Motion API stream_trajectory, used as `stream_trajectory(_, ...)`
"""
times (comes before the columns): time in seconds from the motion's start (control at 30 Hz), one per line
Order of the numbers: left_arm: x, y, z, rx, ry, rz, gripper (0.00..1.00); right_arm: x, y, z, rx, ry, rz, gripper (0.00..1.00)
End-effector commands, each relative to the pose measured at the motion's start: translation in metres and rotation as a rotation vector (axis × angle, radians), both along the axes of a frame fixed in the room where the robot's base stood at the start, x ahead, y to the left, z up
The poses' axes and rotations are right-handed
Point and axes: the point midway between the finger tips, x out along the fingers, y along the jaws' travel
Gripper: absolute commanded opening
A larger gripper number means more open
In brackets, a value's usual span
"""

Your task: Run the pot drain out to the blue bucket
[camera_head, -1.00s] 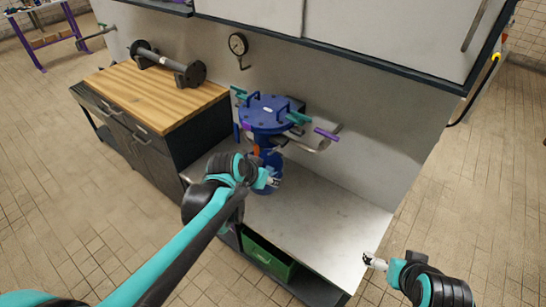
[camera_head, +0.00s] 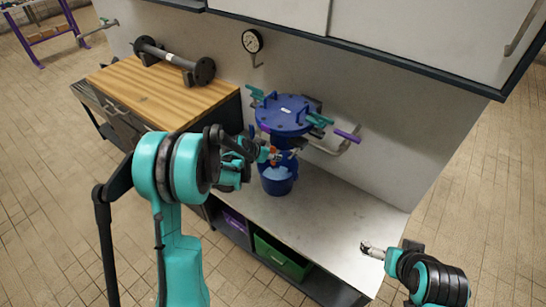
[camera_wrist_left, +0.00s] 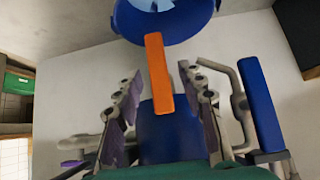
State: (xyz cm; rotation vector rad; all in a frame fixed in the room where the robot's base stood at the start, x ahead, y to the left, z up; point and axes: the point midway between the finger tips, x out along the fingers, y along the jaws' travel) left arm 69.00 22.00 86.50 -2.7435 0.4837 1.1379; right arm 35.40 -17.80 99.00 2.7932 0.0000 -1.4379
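The blue pot (camera_head: 283,113), with a bolted lid and teal clamps, stands at the back of the grey bench. The blue bucket (camera_head: 278,180) stands on the bench below its front; its rim also shows at the top of the left wrist view (camera_wrist_left: 160,32). My left gripper (camera_head: 276,155) is at the pot's lower front, above the bucket. In the left wrist view, an orange lever (camera_wrist_left: 154,65) lies between its open fingers, with gaps on both sides. My right gripper (camera_head: 371,250) is over the bench's front right, away from the pot; its opening is too small to read.
A purple-ended lever (camera_head: 347,135) and a bent pipe stick out right of the pot. A wood-topped cabinet (camera_head: 160,95) carries a dark flanged pipe (camera_head: 175,60). A gauge (camera_head: 252,41) hangs on the wall. A green crate (camera_head: 282,257) sits under the bench. The bench's right part is clear.

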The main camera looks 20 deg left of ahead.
Motion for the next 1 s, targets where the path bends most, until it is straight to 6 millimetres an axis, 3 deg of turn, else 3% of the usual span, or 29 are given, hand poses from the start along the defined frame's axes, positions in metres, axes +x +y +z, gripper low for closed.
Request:
stream_trajectory(0.13,0.0092,-0.0033,-0.0103,0.001,0.0,-0.001,0.4,0.0,0.0,-0.0054,0.0,0.0,0.0,1.0)
stream_trajectory(0.43,0.0113,-0.0042,-0.0112,0.001,0.0,0.001,0.4,0.0,0.0,-0.0052,0.0,0.0,0.0,1.0)
stream_trajectory(0.6,0.0111,-0.0041,-0.0111,0.001,0.0,0.001,0.0,0.0001,0.0,-0.0051,0.0,0.0,0.0,1.0)
stream_trajectory(1.0,0.0106,-0.0054,-0.0115,0.035,-0.013,-0.001,0.0,0.0,0.0,-0.0071,0.0,0.0,0.0,1.0)
